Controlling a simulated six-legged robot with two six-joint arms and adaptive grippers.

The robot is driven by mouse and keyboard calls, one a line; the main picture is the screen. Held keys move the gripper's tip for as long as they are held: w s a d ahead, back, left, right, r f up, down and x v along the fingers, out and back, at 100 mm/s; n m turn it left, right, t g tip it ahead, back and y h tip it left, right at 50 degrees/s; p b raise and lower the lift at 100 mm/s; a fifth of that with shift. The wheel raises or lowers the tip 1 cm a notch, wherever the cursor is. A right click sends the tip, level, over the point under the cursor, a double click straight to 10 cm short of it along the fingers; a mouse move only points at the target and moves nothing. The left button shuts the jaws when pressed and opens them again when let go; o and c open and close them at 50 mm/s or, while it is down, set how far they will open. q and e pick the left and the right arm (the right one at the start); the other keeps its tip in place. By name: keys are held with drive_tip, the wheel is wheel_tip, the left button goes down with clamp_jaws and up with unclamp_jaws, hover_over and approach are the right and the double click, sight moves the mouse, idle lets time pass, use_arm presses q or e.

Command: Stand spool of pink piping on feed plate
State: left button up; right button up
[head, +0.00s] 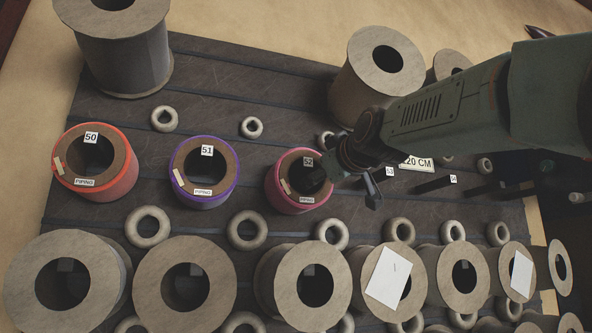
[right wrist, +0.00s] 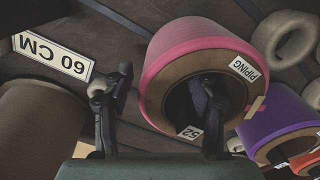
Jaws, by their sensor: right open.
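The spool of pink piping (head: 277,192) stands on the dark slatted board, at the label 52, with its brown ringed face and dark hole towards me. My right gripper (head: 345,178) is at the right side of this spool. In the right wrist view the pink spool (right wrist: 185,50) fills the upper middle. There my right gripper (right wrist: 156,98) is open, with one finger outside the spool's left side and the other at its hole. Whether either finger touches it I cannot tell. My left gripper is not in view. I cannot make out a feed plate.
A purple spool (head: 222,203) and an orange-red spool (head: 123,188) stand to the left, at labels 51 and 50. Large grey rolls (head: 190,252) line the front, and others (head: 350,90) stand behind. Small pale rings (head: 164,118) lie between. Bare pegs (head: 432,185) are to the right.

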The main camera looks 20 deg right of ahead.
drive_tip(key=shift+w+f+p, duration=0.1)
drive_tip(key=shift+w+p, duration=0.5)
drive_tip(key=shift+w, duration=0.55)
drive_tip(key=shift+w+d, duration=0.3)
drive_tip(key=shift+w, duration=0.15)
drive_tip(key=shift+s+a, duration=0.2)
drive_tip(key=shift+s, duration=0.15)
drive_tip(key=shift+w+a, duration=0.1)
drive_tip(key=shift+w, duration=0.05)
drive_tip(key=c, duration=0.3)
drive_tip(key=shift+w+f, duration=0.1)
drive_tip(key=shift+w, duration=0.15)
drive_tip(key=c, duration=0.3)
drive_tip(key=shift+s, duration=0.3)
clamp_jaws()
